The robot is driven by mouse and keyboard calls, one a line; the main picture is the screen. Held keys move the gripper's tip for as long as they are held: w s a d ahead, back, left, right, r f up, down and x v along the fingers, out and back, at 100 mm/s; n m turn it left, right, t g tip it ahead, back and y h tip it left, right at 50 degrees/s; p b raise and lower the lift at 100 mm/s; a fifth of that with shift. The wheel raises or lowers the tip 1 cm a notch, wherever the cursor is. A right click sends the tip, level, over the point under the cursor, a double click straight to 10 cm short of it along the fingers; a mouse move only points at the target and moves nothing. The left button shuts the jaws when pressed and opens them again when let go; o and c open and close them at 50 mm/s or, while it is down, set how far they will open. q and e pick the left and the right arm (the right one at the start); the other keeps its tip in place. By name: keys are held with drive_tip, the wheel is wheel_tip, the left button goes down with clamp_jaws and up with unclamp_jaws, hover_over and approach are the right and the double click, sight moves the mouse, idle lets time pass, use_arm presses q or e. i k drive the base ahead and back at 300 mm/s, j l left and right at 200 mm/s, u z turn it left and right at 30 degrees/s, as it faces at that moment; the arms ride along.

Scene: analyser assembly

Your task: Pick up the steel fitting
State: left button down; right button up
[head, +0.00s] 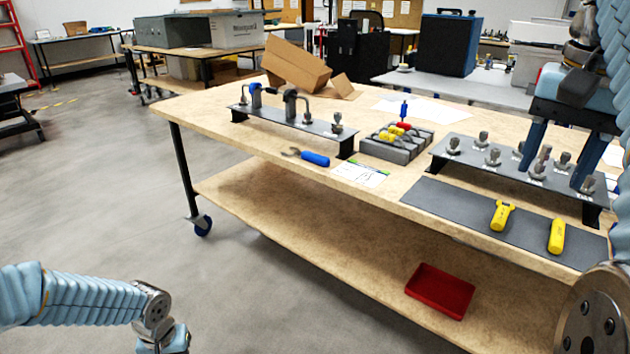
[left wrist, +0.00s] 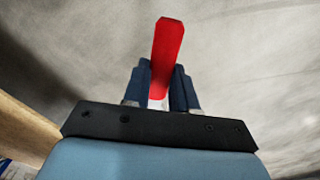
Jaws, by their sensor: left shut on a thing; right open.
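Several steel fittings stand upright on a raised grey metal rack (head: 462,163) at the right of the table in the head view. One taller steel fitting (head: 541,163) shows between the fingers of my right gripper (head: 554,176), close to the left finger. The right gripper points down over the rack with its fingers apart. I cannot tell whether it touches any fitting. Another fitting (head: 453,146) stands at the rack's left end. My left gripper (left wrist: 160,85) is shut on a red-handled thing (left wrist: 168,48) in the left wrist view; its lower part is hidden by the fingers.
A dark mat with two yellow tools (head: 502,215) lies before the rack. A grey block holder (head: 380,150) with coloured tools, a blue-handled wrench (head: 314,158) and another raised rack (head: 300,124) are to the left. A red tray (head: 440,290) lies on the lower shelf.

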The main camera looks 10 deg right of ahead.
sight(545, 156)
drive_tip(key=i+l, duration=0.15)
drive_tip(key=l, duration=0.2)
drive_tip(key=i+l, duration=0.35)
drive_tip(key=l, duration=0.3)
drive_tip(key=i+l, duration=0.2)
drive_tip(key=k+l, duration=0.2)
drive_tip(key=k, duration=0.25)
